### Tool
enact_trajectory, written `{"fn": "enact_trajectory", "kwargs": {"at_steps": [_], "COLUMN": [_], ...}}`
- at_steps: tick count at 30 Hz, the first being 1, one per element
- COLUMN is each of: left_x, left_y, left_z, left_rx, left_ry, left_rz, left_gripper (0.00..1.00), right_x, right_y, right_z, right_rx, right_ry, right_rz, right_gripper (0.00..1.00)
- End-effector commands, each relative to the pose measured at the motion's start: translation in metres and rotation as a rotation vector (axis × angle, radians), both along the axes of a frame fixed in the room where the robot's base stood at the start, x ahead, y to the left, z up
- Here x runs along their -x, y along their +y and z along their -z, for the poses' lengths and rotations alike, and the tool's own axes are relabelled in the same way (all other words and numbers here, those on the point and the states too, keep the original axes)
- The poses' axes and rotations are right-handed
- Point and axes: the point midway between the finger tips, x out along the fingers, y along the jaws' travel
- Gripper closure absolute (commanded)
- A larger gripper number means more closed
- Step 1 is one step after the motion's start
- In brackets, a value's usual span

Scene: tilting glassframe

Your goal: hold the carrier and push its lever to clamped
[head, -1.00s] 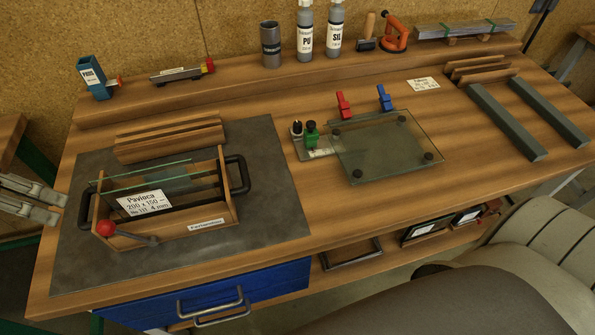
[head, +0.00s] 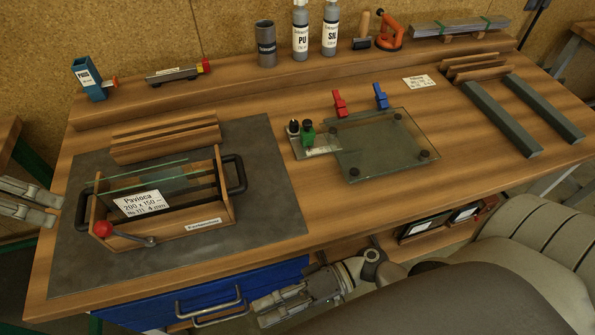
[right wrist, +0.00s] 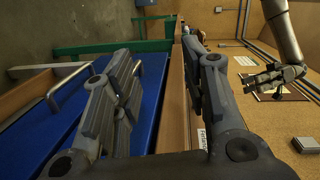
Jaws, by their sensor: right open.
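The wooden carrier (head: 187,228) stands on the dark mat at the left of the bench in the head view. It holds upright glass panes (head: 160,172) and has a dark handle (head: 237,175) at each end. Its lever (head: 128,237) is at the front, with the red knob (head: 103,229) pointing left. My left gripper (head: 58,208) is open and empty, left of the carrier and apart from it. My right gripper (head: 262,313) is open and empty in front of the bench, by the blue drawer; its fingers also show in the right wrist view (right wrist: 158,85).
The mat (head: 270,215) has bare room right of the carrier. Wooden strips (head: 165,140) lie behind it. A glass plate (head: 385,150) lies mid-bench with clamps behind. The blue drawer (head: 190,290) with metal handles is below the bench's front edge.

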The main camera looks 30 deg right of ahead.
Motion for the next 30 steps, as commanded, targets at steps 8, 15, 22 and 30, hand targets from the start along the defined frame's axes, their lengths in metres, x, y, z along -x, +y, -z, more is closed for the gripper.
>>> {"fn": "enact_trajectory", "kwargs": {"at_steps": [8,15,22,30], "left_x": [0.0,0.0,0.0,0.0], "left_y": [0.0,0.0,0.0,0.0], "left_z": [0.0,0.0,0.0,0.0], "left_rx": [0.0,0.0,0.0,0.0], "left_ry": [0.0,0.0,0.0,0.0], "left_rz": [0.0,0.0,0.0,0.0], "left_gripper": [0.64,0.64,0.64,0.64], "right_x": [-0.097,-0.158,-0.179,-0.198], "right_y": [-0.084,-0.136,-0.157,-0.132], "right_z": [-0.096,-0.122,-0.133,-0.128], "right_rx": [0.058,0.082,0.072,0.067], "right_ry": [-0.125,0.006,0.06,0.064], "right_rz": [0.176,0.386,0.472,0.477], "right_gripper": [0.59,0.59,0.59,0.59]}}
